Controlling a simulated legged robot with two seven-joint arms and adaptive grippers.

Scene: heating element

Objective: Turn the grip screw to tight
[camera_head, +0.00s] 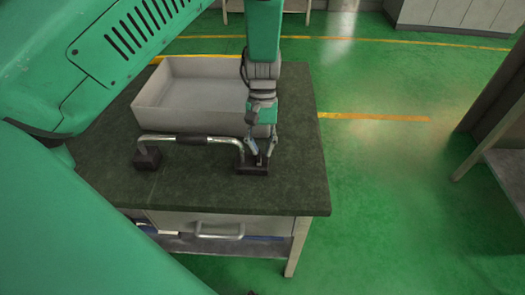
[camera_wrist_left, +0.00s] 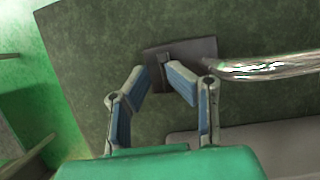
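The heating element is a bent silver tube (camera_head: 222,139) with a dark grip, lying over the table between two dark square blocks. The left block (camera_head: 147,158) stands apart from my gripper. The right block (camera_head: 253,169) is under my left gripper (camera_head: 258,160); it also shows in the left wrist view (camera_wrist_left: 205,47). My left gripper points down with its fingertips low at this block, with a gap between them in the left wrist view (camera_wrist_left: 158,74). A small dark upright part (camera_wrist_left: 165,57) shows on the block near the fingertips; I cannot tell whether they touch it. My right gripper is not in view.
A shallow grey bin (camera_head: 155,117) stands on the dark green tabletop (camera_head: 290,190) behind the tube. The tabletop right of the block is clear. A bench (camera_head: 500,160) stands far right.

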